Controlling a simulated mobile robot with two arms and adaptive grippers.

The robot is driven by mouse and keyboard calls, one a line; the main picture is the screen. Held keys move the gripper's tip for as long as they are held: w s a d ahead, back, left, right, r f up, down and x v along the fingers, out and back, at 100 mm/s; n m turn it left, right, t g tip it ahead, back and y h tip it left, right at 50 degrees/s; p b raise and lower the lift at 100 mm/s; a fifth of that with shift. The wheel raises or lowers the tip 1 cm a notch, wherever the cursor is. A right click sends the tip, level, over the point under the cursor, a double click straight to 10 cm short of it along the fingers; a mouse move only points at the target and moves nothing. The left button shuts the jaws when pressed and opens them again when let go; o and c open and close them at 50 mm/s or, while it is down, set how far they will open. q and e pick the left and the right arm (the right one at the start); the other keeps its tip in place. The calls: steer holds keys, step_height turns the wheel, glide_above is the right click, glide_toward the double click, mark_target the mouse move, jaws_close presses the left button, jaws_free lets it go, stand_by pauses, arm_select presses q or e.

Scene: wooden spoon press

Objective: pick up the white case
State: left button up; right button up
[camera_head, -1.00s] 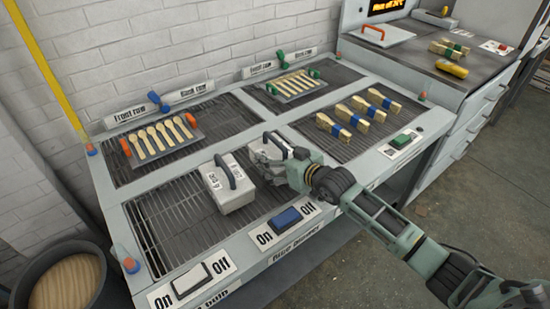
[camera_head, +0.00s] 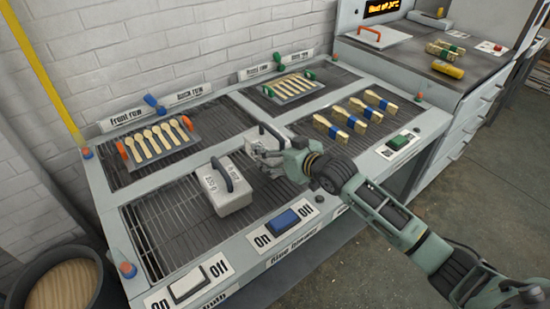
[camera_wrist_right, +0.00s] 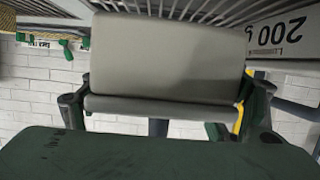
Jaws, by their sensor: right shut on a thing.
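A white case (camera_head: 263,143) with a dark handle is at the right end of the front-left rack. My right gripper (camera_head: 274,156) is shut on this case from its right side, and its fingers hide part of it. In the right wrist view the pale face of the case (camera_wrist_right: 165,60) fills the space between the two fingers. I cannot tell whether it is clear of the rack. A second white case (camera_head: 232,196), marked with a weight label and with a dark handle, stands on the rack to its left. My left gripper is not in view.
A tray of wooden spoons (camera_head: 158,142) and another tray (camera_head: 290,87) are at the back. Several banded spoon bundles (camera_head: 340,119) lie on the right rack. On/off switches (camera_head: 286,217) line the front edge. A bucket (camera_head: 66,285) stands at lower left.

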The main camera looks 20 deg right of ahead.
steer(key=s+d+r, duration=0.6)
steer(key=s+d, duration=0.1)
steer(key=s, duration=0.1)
steer(key=s+a+n+g+y, duration=0.2)
steer(key=s+a+n+y, duration=0.1)
steer(key=s, duration=0.6)
steer(key=s+a+r+n+g+y+b, duration=0.1)
steer(key=s+a+n+g+y, duration=0.2)
steer(key=s, duration=0.6)
steer(key=shift+a+r+n+y, duration=0.3)
steer(key=shift+a+n, duration=0.2)
steer(key=shift+a, duration=0.65)
